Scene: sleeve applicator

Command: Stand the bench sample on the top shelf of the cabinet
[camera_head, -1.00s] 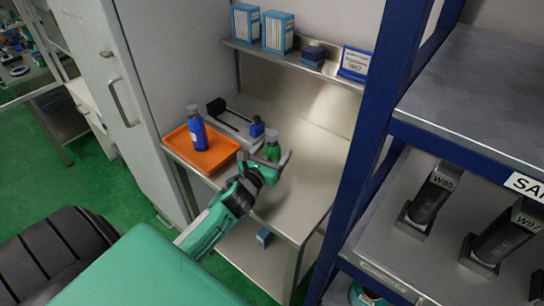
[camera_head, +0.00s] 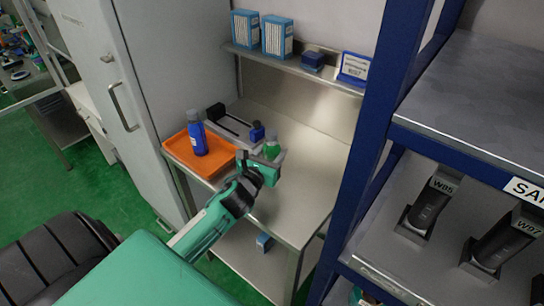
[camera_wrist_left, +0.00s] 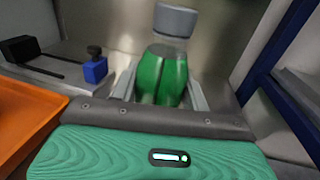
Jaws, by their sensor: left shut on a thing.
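The green bottle (camera_head: 272,149) with a grey cap stands upright on the metal bench (camera_head: 298,200); I take it to be the bench sample. It also shows in the left wrist view (camera_wrist_left: 163,75). My left gripper (camera_head: 264,162) is shut on the green bottle, with a finger on each side of its body. In the left wrist view the bottle's lower end is hidden behind my gripper. The tall grey cabinet (camera_head: 165,75) stands left of the bench with its door shut and a bar handle on it. Its inner shelves are hidden. My right gripper is not in view.
An orange tray (camera_head: 222,168) with a blue bottle (camera_head: 197,135) is left of my gripper. A wall shelf holds blue boxes (camera_head: 277,38). A blue-framed rack (camera_head: 375,110) with dark cylinders stands right. The bench's right half is clear.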

